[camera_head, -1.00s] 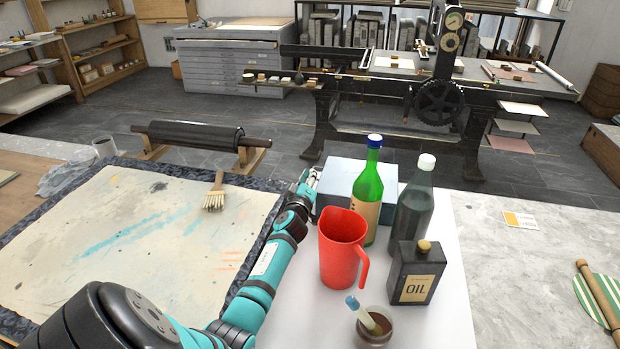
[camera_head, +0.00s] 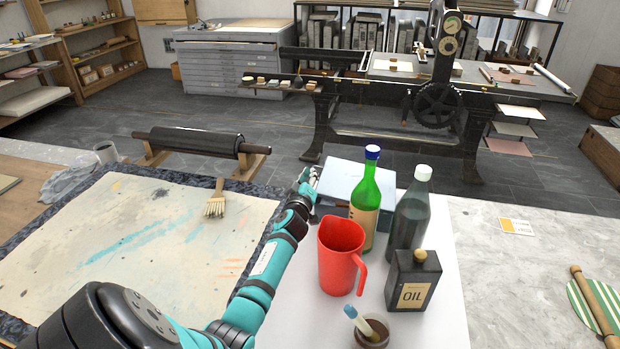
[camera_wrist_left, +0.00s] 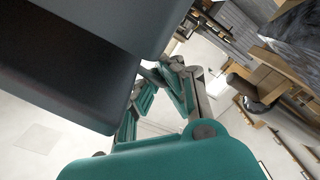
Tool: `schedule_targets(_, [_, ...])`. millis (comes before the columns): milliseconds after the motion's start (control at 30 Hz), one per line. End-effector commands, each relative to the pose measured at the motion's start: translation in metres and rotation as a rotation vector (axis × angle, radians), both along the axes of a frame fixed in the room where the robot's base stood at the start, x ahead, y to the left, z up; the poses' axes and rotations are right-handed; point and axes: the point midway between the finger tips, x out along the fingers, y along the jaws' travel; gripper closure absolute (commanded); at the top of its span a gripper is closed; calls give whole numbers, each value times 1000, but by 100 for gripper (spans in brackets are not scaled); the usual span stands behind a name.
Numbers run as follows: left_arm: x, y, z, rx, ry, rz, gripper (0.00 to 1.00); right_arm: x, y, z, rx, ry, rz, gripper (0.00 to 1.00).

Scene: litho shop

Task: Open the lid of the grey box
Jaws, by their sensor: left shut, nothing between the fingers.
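The grey box (camera_head: 335,209) stands at the back of the white table area, partly hidden behind the green bottle. Its pale blue-grey lid (camera_head: 345,176) looks tilted, with the left edge raised and a dark gap under it. My left gripper (camera_head: 312,176) is at the lid's left edge, shut and empty; I cannot tell whether it touches. In the left wrist view the shut fingers (camera_wrist_left: 165,92) are beside large dark grey surfaces, apparently the box and lid. My right gripper is not in view.
A green bottle (camera_head: 367,195), a dark bottle (camera_head: 410,215), a red jug (camera_head: 341,258), an oil can (camera_head: 413,282) and a jar with a brush (camera_head: 372,330) crowd the box's front and right. A broad brush (camera_head: 215,200) lies on the stained sheet (camera_head: 130,240) at left.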

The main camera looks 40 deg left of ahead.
Motion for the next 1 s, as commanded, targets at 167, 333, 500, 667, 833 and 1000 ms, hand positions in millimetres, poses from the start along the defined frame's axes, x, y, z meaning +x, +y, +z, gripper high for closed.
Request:
schedule_targets(167, [3, -4, 43, 109, 57, 6, 100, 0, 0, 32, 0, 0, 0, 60])
schedule_targets(333, [9, -14, 71, 218, 118, 4, 100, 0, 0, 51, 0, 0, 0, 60])
schedule_targets(500, [15, -25, 93, 313, 169, 5, 100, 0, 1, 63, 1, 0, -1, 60])
schedule_targets(667, [19, -33, 107, 375, 204, 6, 100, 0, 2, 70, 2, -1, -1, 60])
schedule_targets(833, [22, -38, 114, 414, 223, 5, 100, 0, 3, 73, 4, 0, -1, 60])
schedule_targets(1000, [23, -40, 116, 428, 231, 5, 100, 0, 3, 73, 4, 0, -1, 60])
